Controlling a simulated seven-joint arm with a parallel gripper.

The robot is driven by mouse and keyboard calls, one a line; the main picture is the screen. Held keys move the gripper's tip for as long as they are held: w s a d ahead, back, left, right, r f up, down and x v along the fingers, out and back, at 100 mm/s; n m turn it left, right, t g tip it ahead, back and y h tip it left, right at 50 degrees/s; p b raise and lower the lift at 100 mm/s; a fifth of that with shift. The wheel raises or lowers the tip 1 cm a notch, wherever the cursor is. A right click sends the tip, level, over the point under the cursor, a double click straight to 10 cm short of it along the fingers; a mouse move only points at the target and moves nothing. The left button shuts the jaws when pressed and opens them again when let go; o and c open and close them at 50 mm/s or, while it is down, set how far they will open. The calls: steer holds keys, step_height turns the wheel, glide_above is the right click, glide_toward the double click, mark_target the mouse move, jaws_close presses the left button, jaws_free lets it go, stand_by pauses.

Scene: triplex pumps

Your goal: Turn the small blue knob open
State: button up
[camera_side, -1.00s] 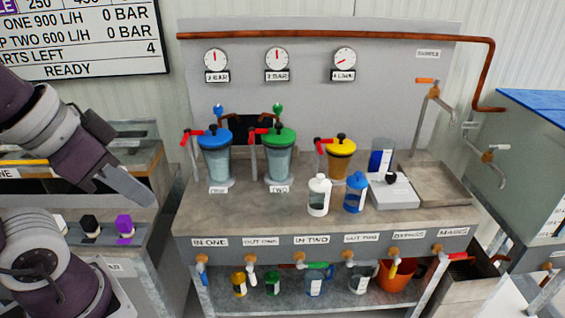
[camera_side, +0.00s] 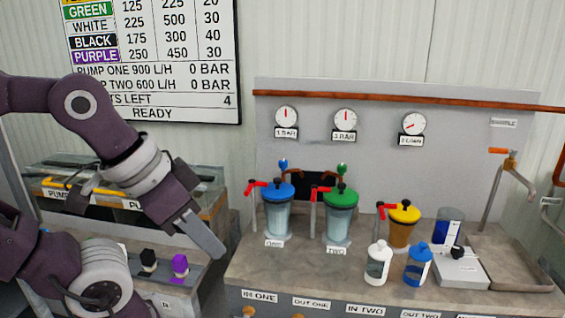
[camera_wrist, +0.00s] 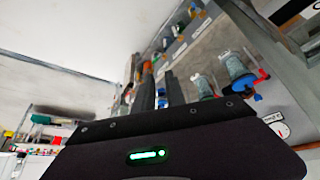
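The small blue knob (camera_side: 283,163) sits on a pipe fitting behind and above the blue-lidded clear canister (camera_side: 278,212), in the side view. A matching small green knob (camera_side: 342,168) is to its right, above the green-lidded canister (camera_side: 340,214). My gripper (camera_side: 212,242) points down and right at the left end of the bench, left of and lower in the picture than the blue knob, touching nothing visible. I cannot make out the small blue knob there.
Red-handled valves (camera_side: 257,186) stand beside the canisters. A yellow-lidded canister (camera_side: 403,222), a white bottle (camera_side: 377,264), a blue bottle (camera_side: 418,264) and a scale (camera_side: 458,266) occupy the bench's right. The front left benchtop (camera_side: 270,268) is clear. Three gauges hang behind.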

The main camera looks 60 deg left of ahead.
steer(key=o, duration=0.7)
steer(key=w+n+h, duration=0.1)
steer(key=w, duration=0.1)
steer(key=w+d+r+n, duration=0.1)
steer(key=w+n, duration=0.1)
steer(key=w, duration=0.1)
steer(key=w+d+r+n+g+h, duration=0.1)
steer(key=w+n, duration=0.1)
steer(key=w, duration=0.1)
steer(key=shift+d+r+h, duration=0.1)
steer(key=shift+d+h, duration=0.05)
steer(key=shift+h, duration=0.15)
steer(key=shift+c, duration=0.2)
steer(key=w+a+n+t+h, duration=0.2)
steer(key=w+a+n, duration=0.5)
steer(key=w, duration=0.4)
steer(key=w+a+n+t+h, duration=0.1)
steer(key=w+a+n+t, duration=0.1)
steer(key=w+a+n, duration=0.75)
steer(key=n+t+y, duration=0.5)
steer(key=n+y, duration=0.1)
steer(key=n, duration=0.8)
glide_toward(282, 161)
steer(key=x, duration=0.8)
steer(key=shift+d, duration=0.15)
steer(key=shift+w+f, duration=0.2)
steer(key=shift+w, duration=0.2)
